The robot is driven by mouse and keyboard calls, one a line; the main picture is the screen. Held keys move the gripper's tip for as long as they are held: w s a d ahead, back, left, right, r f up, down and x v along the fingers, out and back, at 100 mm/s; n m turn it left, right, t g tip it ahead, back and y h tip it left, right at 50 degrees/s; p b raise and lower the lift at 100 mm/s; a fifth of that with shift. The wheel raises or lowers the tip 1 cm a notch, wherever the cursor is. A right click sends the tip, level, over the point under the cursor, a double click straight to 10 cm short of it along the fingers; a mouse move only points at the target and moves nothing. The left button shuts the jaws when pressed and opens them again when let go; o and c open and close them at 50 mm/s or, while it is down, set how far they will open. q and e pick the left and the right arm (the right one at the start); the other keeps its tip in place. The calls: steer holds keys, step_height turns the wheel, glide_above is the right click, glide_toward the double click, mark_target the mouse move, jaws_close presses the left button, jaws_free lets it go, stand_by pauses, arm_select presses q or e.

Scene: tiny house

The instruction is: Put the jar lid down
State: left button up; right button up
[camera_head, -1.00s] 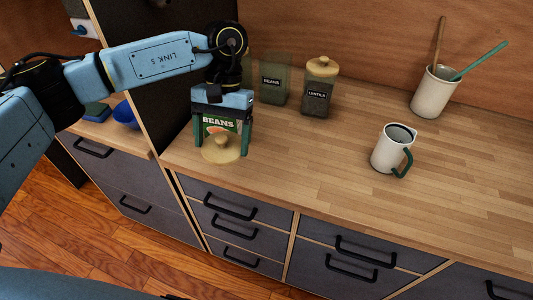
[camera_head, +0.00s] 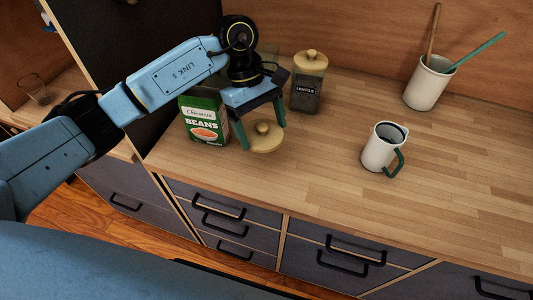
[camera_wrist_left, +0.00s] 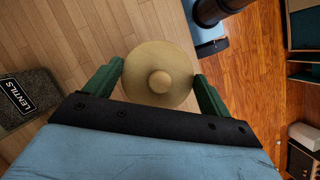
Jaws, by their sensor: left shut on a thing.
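The round tan jar lid (camera_head: 265,138) with a small knob is between the green fingers of my left gripper (camera_head: 262,132), over the front part of the wooden counter near the left end. In the left wrist view the lid (camera_wrist_left: 158,62) shows from above, knob up, with a finger of the gripper (camera_wrist_left: 158,85) at each side. The gripper is shut on it. I cannot tell whether the lid touches the counter. A lidded jar marked LENTILS (camera_head: 307,88) stands behind it to the right. My right gripper is not in view.
A green beans box (camera_head: 204,121) stands just left of the gripper. A white mug (camera_head: 380,150) with a green handle and a white utensil pot (camera_head: 428,85) stand to the right. The counter (camera_head: 330,140) is clear between lid and mug. Its front edge is close.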

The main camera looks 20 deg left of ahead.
arm_select(q)
steer(key=n, duration=0.1)
steer(key=n+t, duration=0.1)
steer(key=n, duration=0.2)
steer(key=shift+w+d+n+t+h+p, duration=0.3)
steer(key=shift+w+d+n+t+h, duration=0.1)
steer(key=n, duration=0.1)
steer(key=n+t, duration=0.1)
steer(key=n, duration=0.1)
steer(key=shift+w+a, duration=0.1)
steer(key=shift+w, duration=0.25)
steer(key=shift+w+a+n+t, duration=0.15)
steer(key=shift+n+t, duration=0.15)
steer(key=shift+n, duration=0.3)
steer(key=shift+f, duration=0.25)
steer(key=shift+n, duration=0.3)
step_height(320, 180, down, 9)
steer(key=shift+r+p, duration=0.1)
steer(key=shift+p, duration=0.35)
steer(key=shift+f, duration=0.4)
steer(key=shift+w, duration=0.1)
